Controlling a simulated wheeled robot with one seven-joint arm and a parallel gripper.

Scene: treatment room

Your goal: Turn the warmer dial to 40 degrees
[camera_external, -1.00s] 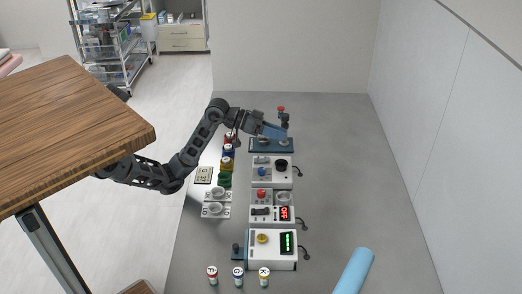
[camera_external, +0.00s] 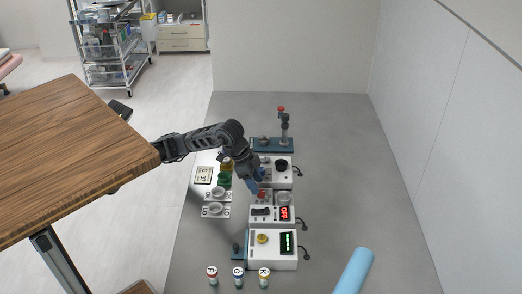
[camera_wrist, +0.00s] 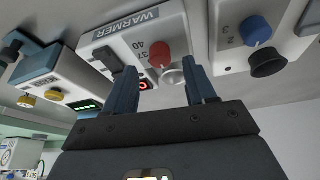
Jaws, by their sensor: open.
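The warmer (camera_wrist: 98,42) is a white box labelled WARMER in the wrist view, with a red dial (camera_wrist: 160,52) beside the printed marks 40 and 37. A black switch (camera_wrist: 110,62) and a small red lit display (camera_wrist: 143,86) are on the same box. In the external view the red dial (camera_external: 261,195) shows just by the fingertips. My gripper (camera_wrist: 164,68) is open, its blue fingers apart, with the dial between and beyond them in the wrist picture. Contact with the dial is not visible. I cannot read the dial's exact setting.
A white box with a blue dial (camera_wrist: 257,30) and black knob (camera_wrist: 268,62) stands beside the warmer. Another white unit with a green display (camera_external: 287,242) is nearer the external camera.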

